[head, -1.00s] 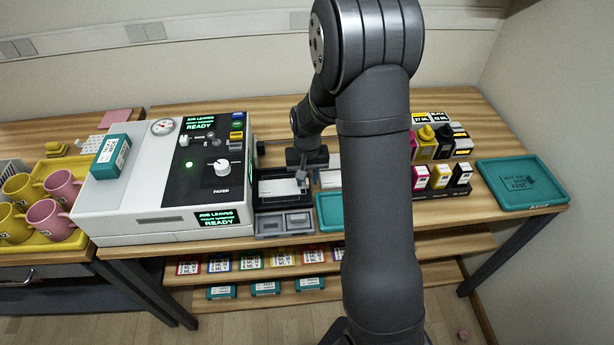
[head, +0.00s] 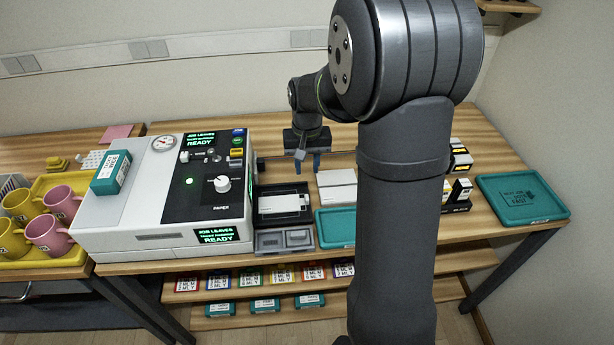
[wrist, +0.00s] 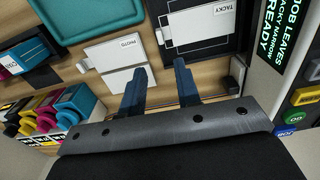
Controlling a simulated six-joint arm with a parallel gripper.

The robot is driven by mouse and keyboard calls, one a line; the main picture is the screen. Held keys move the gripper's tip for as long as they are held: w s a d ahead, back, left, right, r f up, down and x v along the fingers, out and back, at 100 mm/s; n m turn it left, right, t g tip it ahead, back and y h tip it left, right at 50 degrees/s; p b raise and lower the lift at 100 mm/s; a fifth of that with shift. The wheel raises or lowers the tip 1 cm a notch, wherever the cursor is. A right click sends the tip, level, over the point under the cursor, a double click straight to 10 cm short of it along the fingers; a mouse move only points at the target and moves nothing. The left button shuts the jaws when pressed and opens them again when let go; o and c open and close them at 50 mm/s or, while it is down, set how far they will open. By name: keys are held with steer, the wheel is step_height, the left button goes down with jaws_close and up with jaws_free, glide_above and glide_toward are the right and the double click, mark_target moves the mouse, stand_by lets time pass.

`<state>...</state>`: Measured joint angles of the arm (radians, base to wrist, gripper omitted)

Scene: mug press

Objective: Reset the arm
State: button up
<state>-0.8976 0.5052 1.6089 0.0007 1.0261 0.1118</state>
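My gripper (head: 307,162) is raised above the back of the table, just right of the white printing machine (head: 165,190). In the wrist view its two blue fingers (wrist: 158,88) stand apart with nothing between them. Below it in that view are a white block labelled PHOTO (wrist: 116,61) and a white block labelled TACKY (wrist: 197,24) in a black tray (wrist: 228,45). In the head view, the block in the black tray (head: 283,203) and the white block right of it (head: 338,187) lie clear of the fingers. My arm hides part of the right side of the table.
A teal tray (head: 336,240) lies in front of the white block, and another teal tray (head: 522,195) is at the right end. Ink bottles (head: 458,190) stand behind my arm. Pink and yellow mugs (head: 48,234) sit on a yellow tray at left. A teal box (head: 110,172) rests on the machine.

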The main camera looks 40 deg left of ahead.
mark_target(307, 197)
steer(key=shift+r, duration=0.4)
steer(key=shift+f, duration=0.15)
step_height(307, 197, down, 12)
steer(key=shift+f, duration=0.1)
steer(key=shift+r, duration=1.7)
